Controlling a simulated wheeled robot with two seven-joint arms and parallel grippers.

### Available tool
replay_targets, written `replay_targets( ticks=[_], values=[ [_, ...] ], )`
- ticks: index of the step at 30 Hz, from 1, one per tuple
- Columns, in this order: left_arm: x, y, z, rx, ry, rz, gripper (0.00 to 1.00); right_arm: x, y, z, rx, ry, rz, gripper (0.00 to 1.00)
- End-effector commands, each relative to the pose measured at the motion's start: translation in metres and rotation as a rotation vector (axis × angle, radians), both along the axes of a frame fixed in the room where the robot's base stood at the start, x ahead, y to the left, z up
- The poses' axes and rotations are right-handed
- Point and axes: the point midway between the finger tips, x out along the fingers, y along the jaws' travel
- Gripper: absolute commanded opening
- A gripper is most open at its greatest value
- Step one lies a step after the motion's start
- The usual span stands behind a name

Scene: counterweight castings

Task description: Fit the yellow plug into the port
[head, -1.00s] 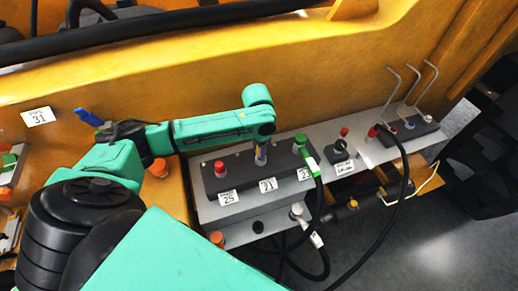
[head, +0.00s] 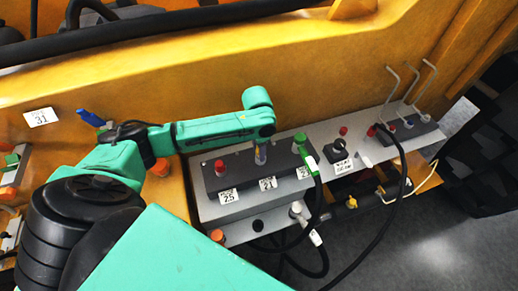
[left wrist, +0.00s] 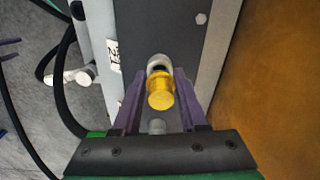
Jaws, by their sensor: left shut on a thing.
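The yellow plug (left wrist: 160,92) shows in the left wrist view between the purple fingers of my left gripper (left wrist: 160,78), which is shut on it. A pale round fitting (left wrist: 158,63) lies at the plug's far end, over a dark block. I cannot tell whether the plug is seated in a port. In the head view my left gripper (head: 260,156) points down at the middle of the dark connector block (head: 230,172), behind the label 21. The port under it is hidden. My right gripper is not in view.
A red cap (head: 219,166) stands left of the gripper, and a green connector (head: 306,150) with a black cable close on its right. A yellow wall (head: 330,70) rises behind. Bent metal rods (head: 410,88) stand at the right.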

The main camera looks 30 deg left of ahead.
Motion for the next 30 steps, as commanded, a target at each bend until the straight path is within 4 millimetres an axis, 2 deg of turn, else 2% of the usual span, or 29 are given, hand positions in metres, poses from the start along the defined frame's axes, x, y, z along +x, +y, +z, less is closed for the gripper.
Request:
replay_targets(
  ticks=[14,15,17,26,30],
  values=[
    [0.0,0.0,-0.013,0.0,0.0,-0.001,0.0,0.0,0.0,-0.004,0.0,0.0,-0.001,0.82],
    [0.0,0.0,-0.012,0.0,0.0,-0.001,0.54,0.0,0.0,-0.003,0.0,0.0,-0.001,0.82],
    [0.0,0.0,-0.012,0.0,0.0,-0.001,0.76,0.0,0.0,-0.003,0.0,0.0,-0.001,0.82],
    [0.0,0.0,-0.012,0.0,0.0,-0.001,0.77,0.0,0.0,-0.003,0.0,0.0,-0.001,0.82],
    [0.001,0.0,0.001,-0.002,-0.002,-0.001,0.77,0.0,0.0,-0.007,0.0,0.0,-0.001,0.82]
  ],
)
